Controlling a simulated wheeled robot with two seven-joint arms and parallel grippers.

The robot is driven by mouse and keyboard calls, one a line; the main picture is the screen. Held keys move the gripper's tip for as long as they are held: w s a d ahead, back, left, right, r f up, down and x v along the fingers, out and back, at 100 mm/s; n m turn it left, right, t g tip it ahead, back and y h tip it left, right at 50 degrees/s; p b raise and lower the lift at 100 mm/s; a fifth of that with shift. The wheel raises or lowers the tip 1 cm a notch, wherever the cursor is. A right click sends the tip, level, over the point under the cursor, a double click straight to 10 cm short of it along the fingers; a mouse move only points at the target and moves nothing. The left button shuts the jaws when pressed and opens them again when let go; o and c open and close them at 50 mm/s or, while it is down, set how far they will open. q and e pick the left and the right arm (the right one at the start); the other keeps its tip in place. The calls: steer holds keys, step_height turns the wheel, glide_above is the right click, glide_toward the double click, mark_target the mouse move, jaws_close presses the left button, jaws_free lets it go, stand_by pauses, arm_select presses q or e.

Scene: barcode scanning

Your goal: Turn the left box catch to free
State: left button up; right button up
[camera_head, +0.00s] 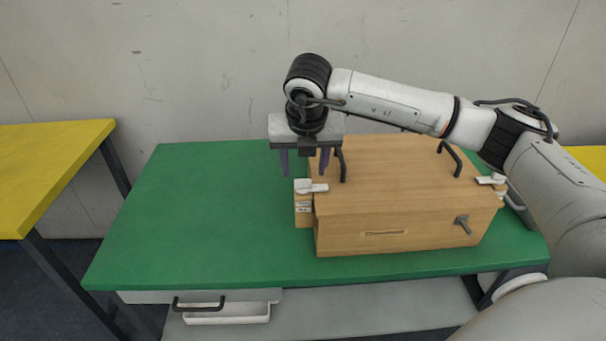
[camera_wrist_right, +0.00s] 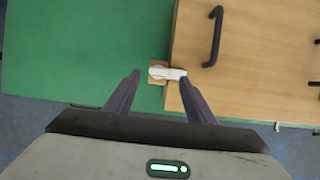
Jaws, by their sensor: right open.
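A wooden box (camera_head: 395,205) stands on the right half of the green table; part of its top also shows in the right wrist view (camera_wrist_right: 255,60). The left catch (camera_head: 311,187) is a white lever on a small wooden block at the box's left side. It points right, reaching over the edge of the box lid. In the right wrist view the catch (camera_wrist_right: 167,73) lies beyond the fingertips, near the right one. My right gripper (camera_head: 304,169) is open and empty, pointing down above and behind the catch, apart from it. My left gripper is not in view.
The box has two black handles on top (camera_head: 341,165) and a grey knob (camera_head: 463,223) on its front. Another white catch (camera_head: 492,179) is at its right side. The green table (camera_head: 190,215) is bare on the left. A yellow table (camera_head: 50,170) stands further left.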

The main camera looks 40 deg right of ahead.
mark_target(303, 180)
steer(key=shift+x, duration=2.35)
steer(key=shift+a, duration=0.1)
steer(key=shift+c, duration=0.3)
steer(key=c, duration=1)
